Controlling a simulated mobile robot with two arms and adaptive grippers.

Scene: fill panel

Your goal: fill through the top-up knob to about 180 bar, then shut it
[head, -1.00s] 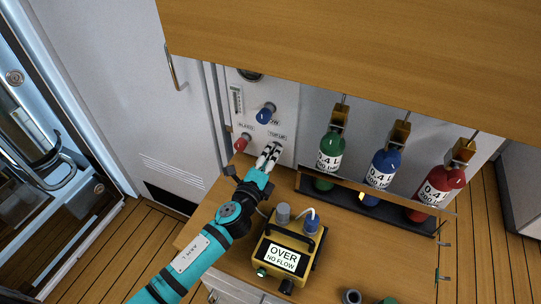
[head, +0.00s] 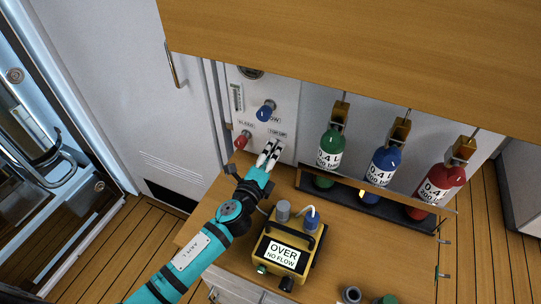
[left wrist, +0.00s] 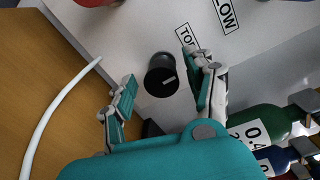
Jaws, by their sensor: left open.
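The top-up knob (left wrist: 161,75) is black and round with a pale mark line, on the white fill panel (head: 286,98). In the left wrist view it sits between the spread fingers of my left gripper, with visible gaps on both sides. In the head view my left gripper (head: 270,152) is open just below the TOP-UP label (head: 277,134), and its fingers hide the knob. A round gauge (head: 251,73) at the panel's top is mostly cut off by the overhead cabinet; its reading cannot be seen. My right gripper is not in view.
A blue knob (head: 265,111) and a red knob (head: 242,140) are close by. Green (head: 329,150), blue (head: 383,170) and red (head: 436,190) bottles stand in a rack on the right. A yellow meter (head: 283,257) reads "OVER NO FLOW". The wooden cabinet (head: 360,60) overhangs.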

